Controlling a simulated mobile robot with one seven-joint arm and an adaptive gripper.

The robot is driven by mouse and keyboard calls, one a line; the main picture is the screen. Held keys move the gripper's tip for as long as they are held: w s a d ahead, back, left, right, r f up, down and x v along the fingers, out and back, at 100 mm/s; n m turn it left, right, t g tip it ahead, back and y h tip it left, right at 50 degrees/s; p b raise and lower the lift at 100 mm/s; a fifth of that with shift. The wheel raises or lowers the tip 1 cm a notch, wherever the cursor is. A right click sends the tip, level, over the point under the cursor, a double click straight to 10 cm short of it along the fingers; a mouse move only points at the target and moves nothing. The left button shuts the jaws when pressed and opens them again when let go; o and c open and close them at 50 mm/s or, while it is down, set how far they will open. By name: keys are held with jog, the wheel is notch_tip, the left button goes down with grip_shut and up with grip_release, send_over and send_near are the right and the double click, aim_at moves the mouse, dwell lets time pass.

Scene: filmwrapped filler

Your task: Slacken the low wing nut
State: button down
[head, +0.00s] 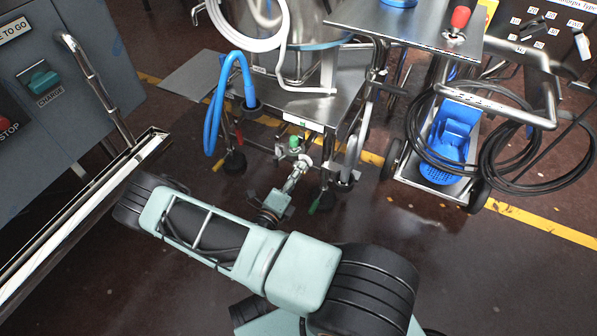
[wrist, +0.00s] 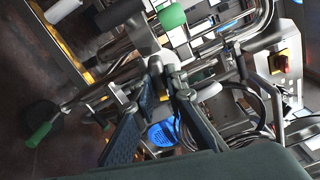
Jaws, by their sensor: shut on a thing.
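In the wrist view my gripper (wrist: 162,68) has its two dark fingers close together around a small metal piece at the fittings of the steel cart. The piece appears to be the low wing nut, mostly hidden by the fingertips. A green knob (wrist: 172,16) is just beyond the fingertips, and a green handle (wrist: 40,135) is off to the left. In the head view my arm reaches to the cart's lower front, below the green knob (head: 294,142). The wing nut is too small to make out there.
The steel cart (head: 305,106) carries a looped blue hose (head: 213,112). A grey control cabinet (head: 75,75) stands at left. The floor (head: 450,270) at front right is clear.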

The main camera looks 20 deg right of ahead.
jog(key=shift+r+n+b, duration=0.15)
jog(key=shift+n+b, duration=0.25)
jog(key=shift+n, duration=7.4)
jog(key=c, duration=1.9)
grip_release()
jog(key=shift+c, duration=0.2)
